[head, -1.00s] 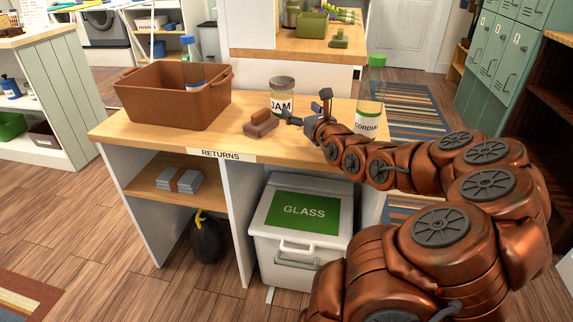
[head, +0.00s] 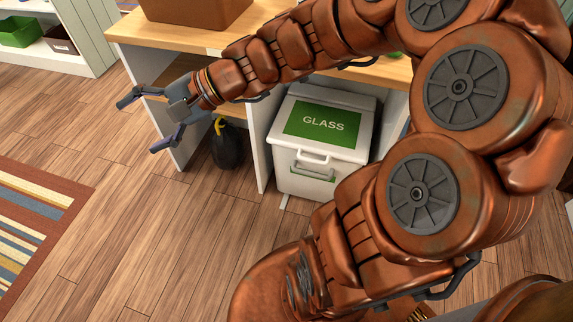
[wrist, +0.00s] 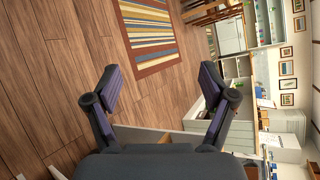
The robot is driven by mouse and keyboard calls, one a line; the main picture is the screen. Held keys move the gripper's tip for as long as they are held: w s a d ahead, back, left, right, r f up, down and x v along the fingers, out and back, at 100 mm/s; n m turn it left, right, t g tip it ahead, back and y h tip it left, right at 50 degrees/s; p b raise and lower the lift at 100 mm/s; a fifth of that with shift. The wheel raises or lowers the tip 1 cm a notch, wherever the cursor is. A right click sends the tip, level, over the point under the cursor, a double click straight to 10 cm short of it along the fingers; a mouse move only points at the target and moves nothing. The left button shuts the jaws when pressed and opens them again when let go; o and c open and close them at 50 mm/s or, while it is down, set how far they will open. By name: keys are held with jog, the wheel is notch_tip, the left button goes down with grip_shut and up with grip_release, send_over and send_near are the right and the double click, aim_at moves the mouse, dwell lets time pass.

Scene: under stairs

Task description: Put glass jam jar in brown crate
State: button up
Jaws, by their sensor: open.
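The brown crate (head: 195,10) stands on the wooden counter; only its lower front shows at the top edge of the head view. The glass jam jar is in neither current view, and the inside of the crate cannot be seen. My gripper (head: 140,125) is open with nothing between its fingers. It is in front of the counter's left end, below and left of the crate. The wrist view shows both fingers (wrist: 160,82) spread wide, with only floor and distant furniture beyond them.
The wooden counter (head: 130,30) has open bays beneath. A white GLASS bin (head: 330,178) and a black bag (head: 227,148) stand there. A striped rug (head: 40,215) lies at left; one also shows in the wrist view (wrist: 150,30). The floor between is clear.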

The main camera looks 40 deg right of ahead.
jog(key=s+a+f+n+g+h, duration=0.3)
jog(key=s+f+n+g, duration=0.25)
jog(key=s, duration=0.55)
jog(key=s+d+f+n+g+h, duration=0.3)
jog(key=s+d+f+h, duration=0.2)
jog(key=s, duration=0.5)
jog(key=d+f, duration=0.1)
jog(key=d, duration=0.1)
jog(key=shift+s+d+f+n+h, duration=0.2)
jog(key=shift+d+f+n+h, duration=0.05)
jog(key=shift+d+n+h, duration=0.1)
jog(key=s+d+h, duration=0.1)
jog(key=d, duration=0.1)
jog(key=s+d+n+h, duration=0.1)
jog(key=d, duration=0.1)
jog(key=s+d+g+h, duration=0.1)
jog(key=d, duration=0.2)
jog(key=shift+s+f+h, duration=0.15)
jog(key=shift+s+h, duration=0.05)
jog(key=shift+h, duration=0.15)
